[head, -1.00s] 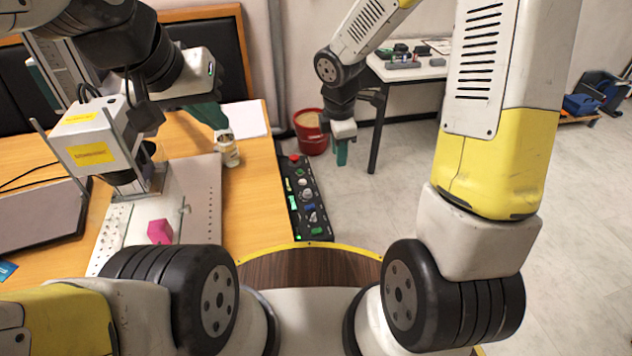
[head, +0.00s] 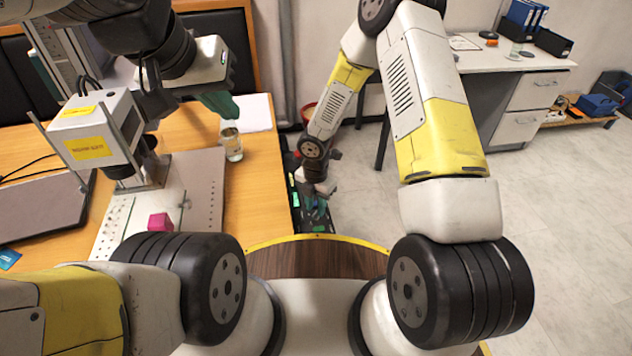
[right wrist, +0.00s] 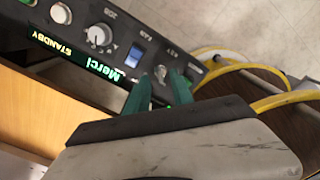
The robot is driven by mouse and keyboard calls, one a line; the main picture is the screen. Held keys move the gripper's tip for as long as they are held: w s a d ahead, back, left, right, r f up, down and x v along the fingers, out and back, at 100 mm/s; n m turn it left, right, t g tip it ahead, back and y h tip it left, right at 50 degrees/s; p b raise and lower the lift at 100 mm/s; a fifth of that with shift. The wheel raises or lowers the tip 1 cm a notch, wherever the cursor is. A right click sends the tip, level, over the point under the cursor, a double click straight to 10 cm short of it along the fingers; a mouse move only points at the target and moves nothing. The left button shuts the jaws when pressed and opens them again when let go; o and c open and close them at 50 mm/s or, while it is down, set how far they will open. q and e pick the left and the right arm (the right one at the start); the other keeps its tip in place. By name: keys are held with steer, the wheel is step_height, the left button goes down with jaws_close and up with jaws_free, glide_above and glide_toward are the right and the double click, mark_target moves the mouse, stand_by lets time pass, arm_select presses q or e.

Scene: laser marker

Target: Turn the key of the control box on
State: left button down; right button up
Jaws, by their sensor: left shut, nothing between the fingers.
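The black control box (head: 294,208) stands along the right edge of the wooden table, partly hidden by my right arm. In the right wrist view its panel (right wrist: 115,38) shows white knobs, a blue switch, and green "Merci" and yellow "STANDBY" displays. The small grey key (right wrist: 161,72) sits at the label "KEY". My right gripper (head: 315,212) is over the box. In the right wrist view its green fingertips (right wrist: 161,80) are apart, one on each side of the key; I cannot tell whether they touch it. My left gripper (head: 221,104) is shut and empty above the table.
A glass jar (head: 232,144) stands just below my left gripper. The laser marker (head: 90,135) and a pink cube (head: 160,222) are at the left. A red bucket (head: 308,112) stands behind my right arm.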

steer(key=shift+f, duration=0.8)
jaws_close()
